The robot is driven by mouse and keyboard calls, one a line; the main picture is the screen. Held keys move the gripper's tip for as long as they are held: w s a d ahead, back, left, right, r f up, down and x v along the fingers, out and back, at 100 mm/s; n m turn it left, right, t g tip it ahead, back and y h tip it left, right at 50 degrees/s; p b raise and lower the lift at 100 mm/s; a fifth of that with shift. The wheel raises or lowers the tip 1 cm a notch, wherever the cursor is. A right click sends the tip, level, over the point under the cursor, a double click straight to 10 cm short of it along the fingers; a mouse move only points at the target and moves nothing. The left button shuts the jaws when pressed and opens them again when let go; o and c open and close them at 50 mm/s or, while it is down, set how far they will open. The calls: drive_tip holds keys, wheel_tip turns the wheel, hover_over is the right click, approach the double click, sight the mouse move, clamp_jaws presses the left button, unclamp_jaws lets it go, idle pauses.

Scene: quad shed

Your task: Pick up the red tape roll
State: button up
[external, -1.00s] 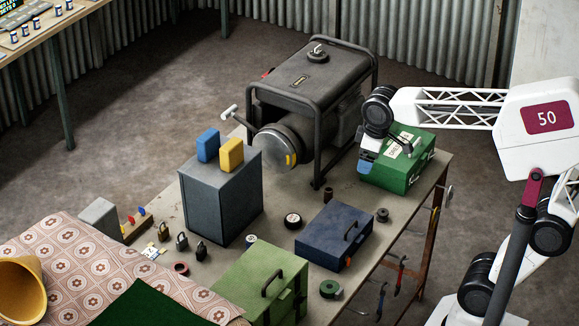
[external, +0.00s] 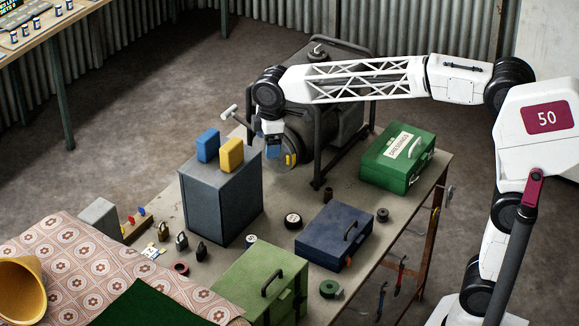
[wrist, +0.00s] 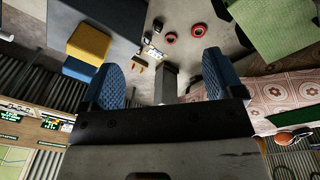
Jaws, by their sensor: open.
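The red tape roll (external: 180,268) lies flat on the bench in the external view, left of the light green case and below the padlocks. In the wrist view two red rings show near the top, one at the left (wrist: 169,38) and one at the right (wrist: 198,30); I cannot tell which is the tape roll. My gripper (external: 272,153) is high above the bench, behind the grey box and in front of the generator, well away from the roll. In the wrist view its blue-padded fingers (wrist: 162,82) are apart with nothing held.
The grey box (external: 222,195) bears a blue and a yellow block. The light green case (external: 262,285), navy case (external: 335,235) and dark green first-aid box (external: 397,160) stand on the bench. Padlocks (external: 182,241) sit near the roll. A patterned cloth (external: 85,255) covers the front left.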

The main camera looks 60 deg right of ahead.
drive_tip(key=w+a+f+n, duration=0.3)
drive_tip(key=w+a, duration=0.6)
drive_tip(key=w, duration=0.3)
drive_tip(key=n+g, duration=0.1)
drive_tip(key=n, duration=0.3)
hover_over(178, 266)
drive_tip(key=s+a, duration=0.1)
wheel_tip(178, 266, down, 33)
drive_tip(key=shift+r, duration=0.1)
drive_tip(key=shift+f, duration=1.3)
drive_tip(key=shift+s+a+f, duration=0.1)
drive_tip(key=shift+f, duration=1.2)
drive_tip(key=shift+s+f, duration=0.1)
drive_tip(key=shift+f, duration=1.2)
